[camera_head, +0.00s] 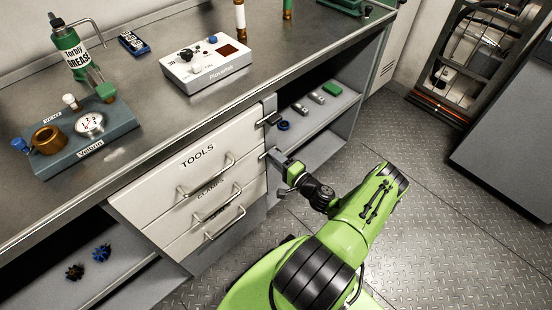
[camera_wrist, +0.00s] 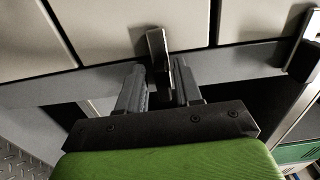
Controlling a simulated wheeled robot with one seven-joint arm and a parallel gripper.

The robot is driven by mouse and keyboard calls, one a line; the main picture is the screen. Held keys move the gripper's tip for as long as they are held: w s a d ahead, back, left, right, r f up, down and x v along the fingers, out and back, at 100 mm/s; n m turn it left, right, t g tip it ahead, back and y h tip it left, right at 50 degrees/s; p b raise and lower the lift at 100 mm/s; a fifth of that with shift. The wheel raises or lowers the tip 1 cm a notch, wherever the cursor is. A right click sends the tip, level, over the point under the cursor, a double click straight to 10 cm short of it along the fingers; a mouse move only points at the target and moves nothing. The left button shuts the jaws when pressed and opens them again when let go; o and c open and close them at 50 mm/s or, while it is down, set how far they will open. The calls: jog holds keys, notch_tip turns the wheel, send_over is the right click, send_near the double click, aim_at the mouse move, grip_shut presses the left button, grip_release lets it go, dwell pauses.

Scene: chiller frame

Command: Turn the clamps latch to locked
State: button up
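The clamps drawer (camera_head: 212,196) is the middle one of the drawer stack, under the drawer marked TOOLS, and looks shut. Its latch (camera_wrist: 158,50) is a small dark metal lever at the drawer's edge. In the wrist view the lever stands tilted in the gap between my fingertips. My gripper (camera_head: 279,166) is at the right edge of the drawer stack, level with the clamps drawer. In the wrist view my gripper (camera_wrist: 161,82) has its fingers apart, one on each side of the lever. Contact with the lever is not clear. In the head view the fingers hide much of this latch.
Another latch (camera_head: 271,119) is by the top drawer, just above my gripper. Drawer handles (camera_head: 222,176) stick out to the left. An open shelf (camera_head: 318,118) with small parts lies behind my gripper. The metal floor (camera_head: 430,215) to the right is clear.

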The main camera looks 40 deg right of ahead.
jog(key=shift+o, duration=0.4)
jog(key=shift+s, duration=0.1)
jog(key=s+p, duration=0.3)
jog(key=s, duration=1.2)
jog(key=shift+s+d, duration=0.2)
jog(key=shift+s, duration=0.1)
